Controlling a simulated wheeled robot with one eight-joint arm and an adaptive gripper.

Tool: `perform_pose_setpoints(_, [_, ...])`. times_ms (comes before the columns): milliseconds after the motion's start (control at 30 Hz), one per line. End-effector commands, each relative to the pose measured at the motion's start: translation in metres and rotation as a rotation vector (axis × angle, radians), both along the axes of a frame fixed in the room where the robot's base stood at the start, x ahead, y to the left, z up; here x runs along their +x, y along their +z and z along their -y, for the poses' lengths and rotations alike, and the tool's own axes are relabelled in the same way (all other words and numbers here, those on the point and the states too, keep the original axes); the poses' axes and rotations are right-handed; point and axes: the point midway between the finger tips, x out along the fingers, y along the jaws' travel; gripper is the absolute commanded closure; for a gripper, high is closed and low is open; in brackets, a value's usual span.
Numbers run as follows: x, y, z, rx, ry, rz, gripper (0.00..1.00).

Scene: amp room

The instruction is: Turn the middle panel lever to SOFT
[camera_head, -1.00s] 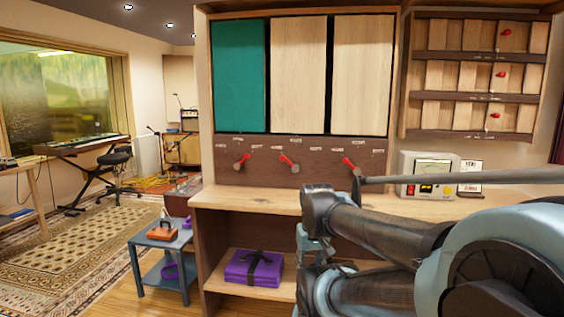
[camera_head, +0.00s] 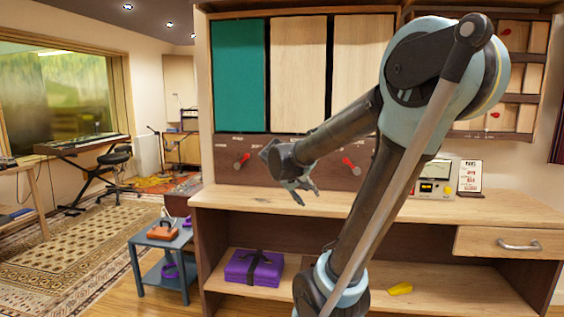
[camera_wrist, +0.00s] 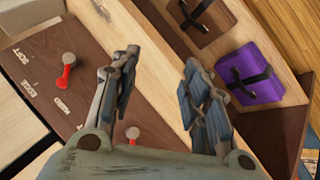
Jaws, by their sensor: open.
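The panel strip (camera_head: 228,175) carries red-handled levers. The left lever (camera_head: 241,161) and right lever (camera_head: 351,165) show in the head view; the middle one is hidden behind my gripper (camera_head: 306,192). My gripper is open and empty, its fingers in front of the panel's middle, over the counter. In the wrist view my gripper (camera_wrist: 161,58) has its fingers apart with nothing between them. A red lever (camera_wrist: 67,72) lies left of the fingers, with SOFT, EDGE and HARD labels around it. Another lever (camera_wrist: 132,136) shows lower, partly behind the gripper body. I cannot tell surely which is the middle one.
The wooden counter (camera_head: 420,207) is clear beneath my gripper. A meter box (camera_head: 433,178) and a sign (camera_head: 469,176) stand at its right. A purple bundle (camera_head: 254,269) lies on the lower shelf. A small blue table (camera_head: 160,240) stands at left.

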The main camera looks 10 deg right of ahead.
Motion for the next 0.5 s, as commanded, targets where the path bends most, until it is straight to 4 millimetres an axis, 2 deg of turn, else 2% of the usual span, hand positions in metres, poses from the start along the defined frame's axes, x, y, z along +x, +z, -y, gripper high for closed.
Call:
perform_pose_setpoints(33, [0.019, 0.009, -0.007, -0.032, 0.013, 0.027, 0.58])
perform_pose_setpoints(167, [0.064, 0.031, -0.024, -0.12, 0.045, 0.103, 0.58])
perform_pose_setpoints(300, [0.112, 0.053, -0.05, -0.207, 0.084, 0.194, 0.58])
perform_pose_setpoints(500, [0.168, 0.078, -0.096, -0.312, 0.143, 0.319, 0.58])
